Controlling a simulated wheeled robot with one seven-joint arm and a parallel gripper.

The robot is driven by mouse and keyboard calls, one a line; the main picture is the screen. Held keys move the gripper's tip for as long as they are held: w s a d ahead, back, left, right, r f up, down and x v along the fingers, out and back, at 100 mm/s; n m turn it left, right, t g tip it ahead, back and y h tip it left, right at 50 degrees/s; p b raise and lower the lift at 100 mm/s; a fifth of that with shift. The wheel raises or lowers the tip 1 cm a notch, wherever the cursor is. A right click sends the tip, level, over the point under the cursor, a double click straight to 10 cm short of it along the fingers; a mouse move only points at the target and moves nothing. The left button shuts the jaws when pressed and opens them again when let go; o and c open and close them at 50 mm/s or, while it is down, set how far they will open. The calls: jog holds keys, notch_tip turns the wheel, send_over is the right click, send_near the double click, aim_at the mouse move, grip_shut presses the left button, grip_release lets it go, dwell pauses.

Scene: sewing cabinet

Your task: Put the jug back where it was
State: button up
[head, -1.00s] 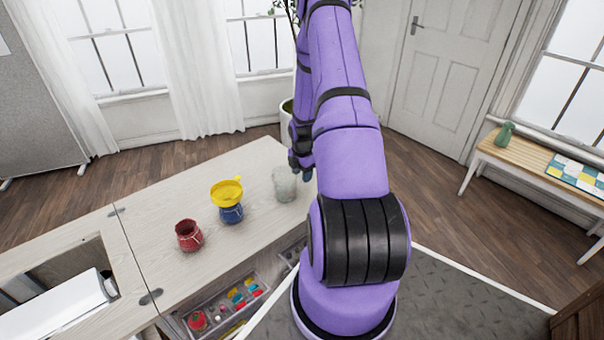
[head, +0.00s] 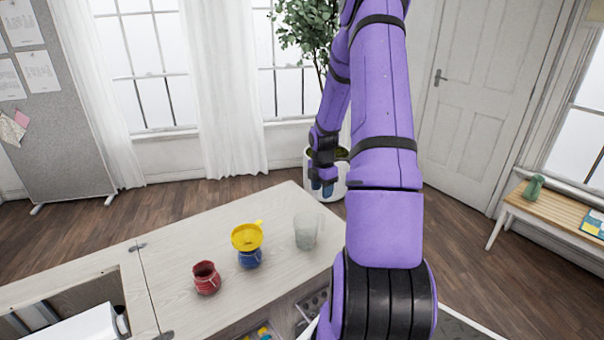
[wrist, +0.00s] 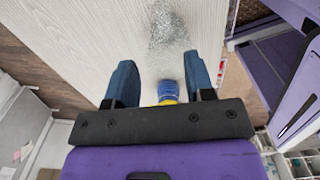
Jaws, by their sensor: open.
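A clear glass jug (head: 306,231) stands upright on the pale wooden cabinet top (head: 205,240), near its right end. It also shows at the top of the wrist view (wrist: 166,28), apart from my fingers. My gripper (head: 322,188) is above and beyond the jug in the head view, with nothing held. Its two blue fingers are spread in the wrist view (wrist: 159,68). A blue jar (head: 249,258) with a yellow funnel (head: 247,236) on it stands left of the jug.
A red jar (head: 206,278) stands further left on the top. An open compartment (head: 75,305) is at the lower left, and an open drawer (head: 262,332) with small items is below the front edge. A potted plant (head: 340,175) stands behind the cabinet.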

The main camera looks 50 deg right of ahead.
jog(key=a+r+m+t+h, duration=0.1)
jog(key=a+r+m, duration=0.2)
jog(key=a+r, duration=0.8)
jog(key=a+r+m+t+h, duration=0.1)
jog(key=a+r+m, duration=0.3)
jog(key=a+r, duration=0.65)
jog(key=s+a+r+m+t+y, duration=0.1)
jog(key=s+a+r+m, duration=0.3)
jog(key=s+a+r, duration=0.2)
jog(key=s+a+r+m+t+y, duration=0.1)
jog(key=s+a+r+m+t, duration=0.1)
jog(key=s+a+r, duration=0.5)
jog(key=s+a+m, duration=0.1)
jog(key=s+a, duration=0.1)
jog(key=s, duration=0.2)
jog(key=shift+s+a+m, duration=0.25)
jog(key=shift+a+m, duration=0.15)
